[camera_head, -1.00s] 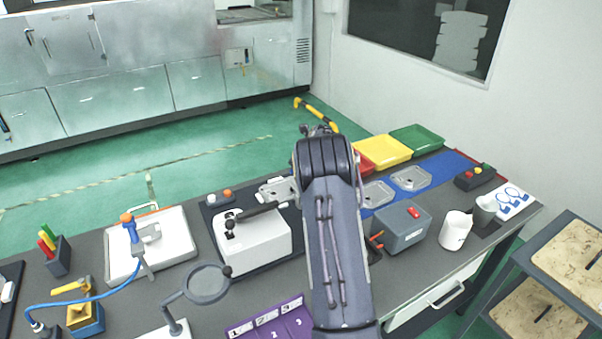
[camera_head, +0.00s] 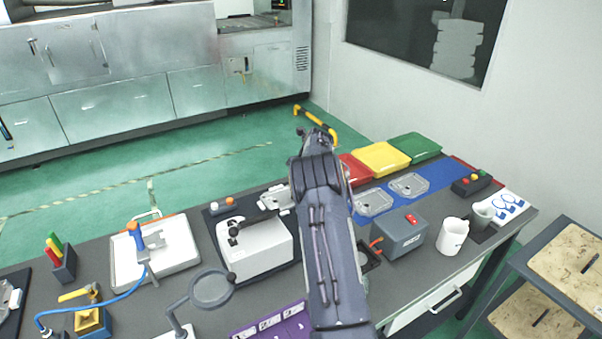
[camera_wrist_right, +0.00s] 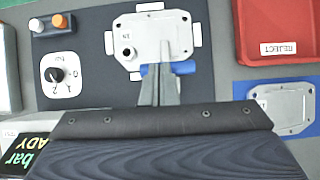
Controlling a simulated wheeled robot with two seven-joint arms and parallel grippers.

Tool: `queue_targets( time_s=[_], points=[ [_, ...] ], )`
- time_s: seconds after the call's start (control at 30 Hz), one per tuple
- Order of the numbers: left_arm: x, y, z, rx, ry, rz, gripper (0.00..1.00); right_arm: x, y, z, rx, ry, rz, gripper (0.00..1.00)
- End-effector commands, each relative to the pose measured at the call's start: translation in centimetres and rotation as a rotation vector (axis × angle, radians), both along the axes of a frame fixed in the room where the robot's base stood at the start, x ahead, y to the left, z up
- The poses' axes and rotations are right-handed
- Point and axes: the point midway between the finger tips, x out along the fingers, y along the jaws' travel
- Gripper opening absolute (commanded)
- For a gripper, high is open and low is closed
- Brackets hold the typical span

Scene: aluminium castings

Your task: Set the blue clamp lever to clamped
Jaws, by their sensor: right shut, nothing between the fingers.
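In the right wrist view, a blue bar (camera_wrist_right: 185,68), apparently the clamp lever, lies across the near edge of a fixture. A light grey casting (camera_wrist_right: 140,32) sits there between white blocks. My right gripper (camera_wrist_right: 164,50) is shut and empty. Its narrow fingers cross in front of the blue bar and reach over the casting; I cannot tell whether they touch either. In the head view, the casting (camera_head: 278,197) shows left of my right arm, which hides the lever and the gripper tips. My left gripper is not in view.
A rotary knob (camera_wrist_right: 57,75) and an orange and white button pair (camera_wrist_right: 50,24) are left of the fixture. A red reject tray (camera_wrist_right: 276,32) and another casting (camera_wrist_right: 284,106) are right. A white box with a black handle (camera_head: 262,245) stands nearer.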

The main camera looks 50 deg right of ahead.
Motion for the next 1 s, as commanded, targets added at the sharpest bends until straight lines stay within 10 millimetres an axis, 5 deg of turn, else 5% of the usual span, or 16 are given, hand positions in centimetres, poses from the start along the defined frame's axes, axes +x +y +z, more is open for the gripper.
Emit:
queue_targets(
  time_s=[0.3, 0.7, 1.0],
  points=[
    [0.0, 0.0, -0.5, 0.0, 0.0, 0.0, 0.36, 0.6, 0.9, 0.1, 0.004, -0.014, 0.009, 0.0],
    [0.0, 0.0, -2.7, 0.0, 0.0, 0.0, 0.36, -3.8, 1.6, 5.7, -0.004, -0.015, 0.002, 0.0],
    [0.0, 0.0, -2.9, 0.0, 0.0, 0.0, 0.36, -5.0, 1.7, 7.2, -0.005, -0.009, 0.0, 0.0]
  ],
)
